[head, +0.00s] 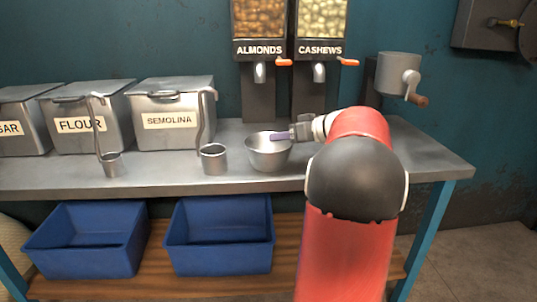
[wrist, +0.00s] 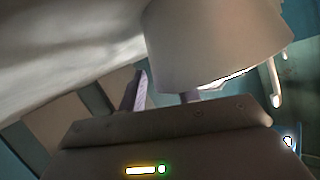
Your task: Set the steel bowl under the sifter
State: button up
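The steel bowl (head: 268,157) stands upright on the metal table below the almond and cashew dispensers. The sifter (head: 397,70), a grey drum with a side crank, is at the right, above the table's right end. My gripper (head: 281,136) is at the bowl's right rim, with a purplish finger reaching over the rim. In the wrist view my gripper's fingers (wrist: 160,94) stand apart. A large grey tapered body, probably the bowl (wrist: 213,40), covers part of the right finger. I cannot tell whether the fingers touch the rim.
Flour (head: 84,140) and semolina (head: 171,138) bins line the back. The table (head: 437,160) is bare below the sifter.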

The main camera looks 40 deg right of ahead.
grip_shut()
dwell(0.3)
